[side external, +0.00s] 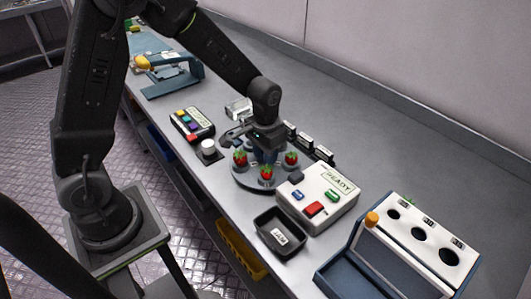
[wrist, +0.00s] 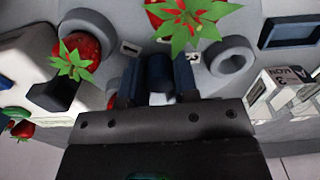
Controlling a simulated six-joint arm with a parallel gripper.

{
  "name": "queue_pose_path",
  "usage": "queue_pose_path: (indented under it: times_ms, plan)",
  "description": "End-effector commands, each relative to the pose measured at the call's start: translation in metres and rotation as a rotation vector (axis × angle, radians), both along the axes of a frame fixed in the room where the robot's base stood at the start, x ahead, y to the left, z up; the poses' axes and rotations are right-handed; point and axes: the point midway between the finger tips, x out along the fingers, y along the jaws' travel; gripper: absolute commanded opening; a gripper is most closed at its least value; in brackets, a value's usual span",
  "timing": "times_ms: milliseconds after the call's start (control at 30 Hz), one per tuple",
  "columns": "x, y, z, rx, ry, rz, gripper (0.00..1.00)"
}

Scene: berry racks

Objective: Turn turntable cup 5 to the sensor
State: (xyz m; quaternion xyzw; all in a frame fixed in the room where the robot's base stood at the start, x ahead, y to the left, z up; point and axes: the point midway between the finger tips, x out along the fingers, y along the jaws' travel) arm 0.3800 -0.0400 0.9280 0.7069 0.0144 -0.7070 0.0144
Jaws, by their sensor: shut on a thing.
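The grey turntable (side external: 243,183) stands mid-bench and carries strawberries in round cups. Three strawberries show in the side view: left (side external: 240,158), front (side external: 267,174) and right (side external: 291,158). My gripper (side external: 265,152) points down over the turntable's middle. In the wrist view my gripper (wrist: 158,80) is shut on a dark blue knob (wrist: 160,72) between its fingers. There, a strawberry (wrist: 84,46) sits in a cup at left, another (wrist: 190,18) is at the top, and a cup at right (wrist: 232,58) looks empty. I cannot tell which cup is number 5.
A white READY box (side external: 318,197) with coloured buttons stands close right of the turntable. A black tray (side external: 280,235) is in front. A button panel (side external: 192,124) and white knob (side external: 208,147) are at left, a blue-white sorting box (side external: 400,245) at right.

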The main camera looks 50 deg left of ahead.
Motion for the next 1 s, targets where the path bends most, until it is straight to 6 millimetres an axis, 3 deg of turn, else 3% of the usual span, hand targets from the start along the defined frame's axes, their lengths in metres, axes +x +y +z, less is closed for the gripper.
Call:
queue_pose_path:
  times_ms: [367,1000]
  plan:
    - [0.0002,0.0000,0.0006,0.000,0.000,-0.093,0.00]
    - [0.0003,0.0000,0.0008,0.000,-0.001,-0.408,0.00]
